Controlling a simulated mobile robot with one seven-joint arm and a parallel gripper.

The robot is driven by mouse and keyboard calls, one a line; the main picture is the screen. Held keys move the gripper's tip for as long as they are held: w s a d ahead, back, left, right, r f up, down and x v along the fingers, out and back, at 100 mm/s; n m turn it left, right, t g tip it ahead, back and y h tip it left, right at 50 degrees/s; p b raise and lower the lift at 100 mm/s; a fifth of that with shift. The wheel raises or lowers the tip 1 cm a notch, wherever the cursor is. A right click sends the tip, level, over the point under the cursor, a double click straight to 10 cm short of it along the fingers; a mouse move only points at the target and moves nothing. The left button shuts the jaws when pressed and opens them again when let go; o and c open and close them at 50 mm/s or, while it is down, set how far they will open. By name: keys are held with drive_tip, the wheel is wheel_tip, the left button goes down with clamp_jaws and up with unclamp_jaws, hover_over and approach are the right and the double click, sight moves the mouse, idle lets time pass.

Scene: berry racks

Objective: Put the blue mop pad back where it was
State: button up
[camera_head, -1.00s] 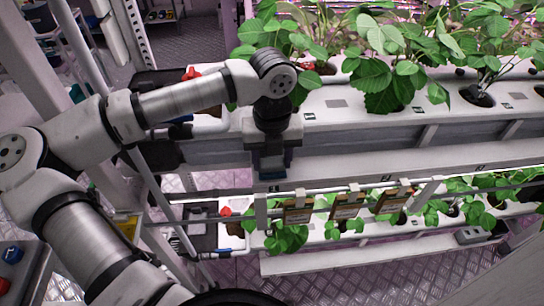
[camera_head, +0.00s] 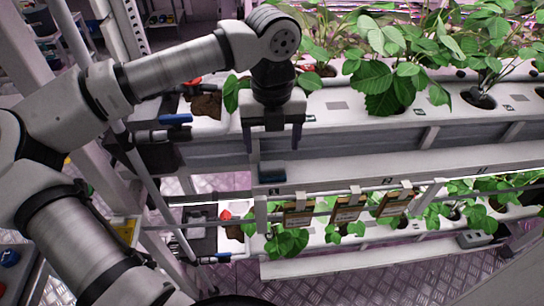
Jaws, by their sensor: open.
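The blue mop pad (camera_head: 272,171) is a small dark teal-blue block. It sits on the white ledge (camera_head: 350,172) below the upper trough, near the ledge's left end. My gripper (camera_head: 274,150) points down just above the pad, its two fingers spread to either side. The fingers look clear of the pad, and nothing shows between them. The pad's underside is hidden.
The upper white trough (camera_head: 340,105) with strawberry plants is right beside my gripper. Brown tags (camera_head: 348,210) hang from a rail below the ledge. A blue-handled valve (camera_head: 175,118) and pipes are at left. Lower plants grow beneath.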

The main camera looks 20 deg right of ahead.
sight(272, 165)
wheel_tip(272, 165, up, 6)
drive_tip(key=shift+f, duration=0.15)
idle(0.6)
